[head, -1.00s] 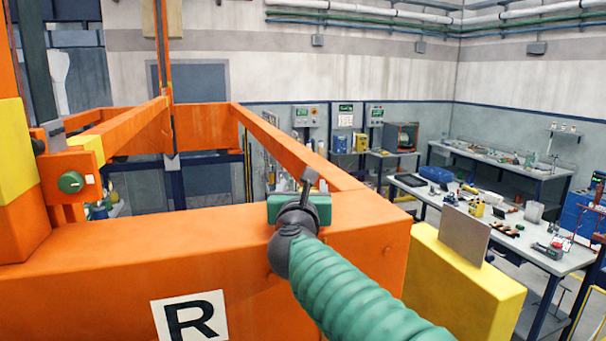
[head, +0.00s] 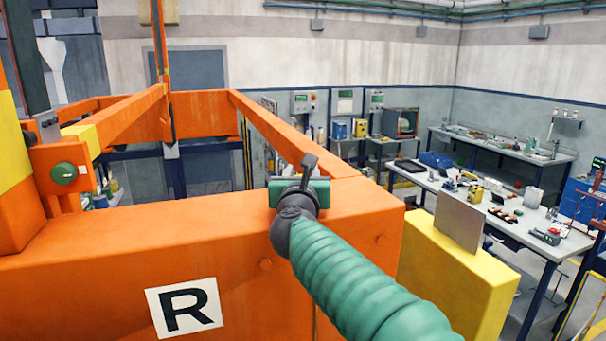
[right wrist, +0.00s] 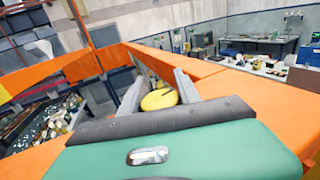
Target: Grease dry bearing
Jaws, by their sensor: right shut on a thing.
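My right gripper (head: 309,162) is over the orange beam, beside the inner rail, and points away from me. In the right wrist view its two grey fingers (right wrist: 160,90) are closed about a rounded yellow thing (right wrist: 159,99) with a dark mark on top. I cannot tell what the yellow thing is; in the head view the gripper body hides it. A round green cap (head: 64,173) sits on an orange bracket at the left; I cannot tell whether it is the bearing. My left gripper is not in view.
The big orange frame (head: 90,250) with an R label (head: 185,308) fills the near left. A yellow block (head: 450,275) with a grey plate (head: 461,221) stands at right. A workbench (head: 480,215) with several small items is beyond it. The frame's middle is open.

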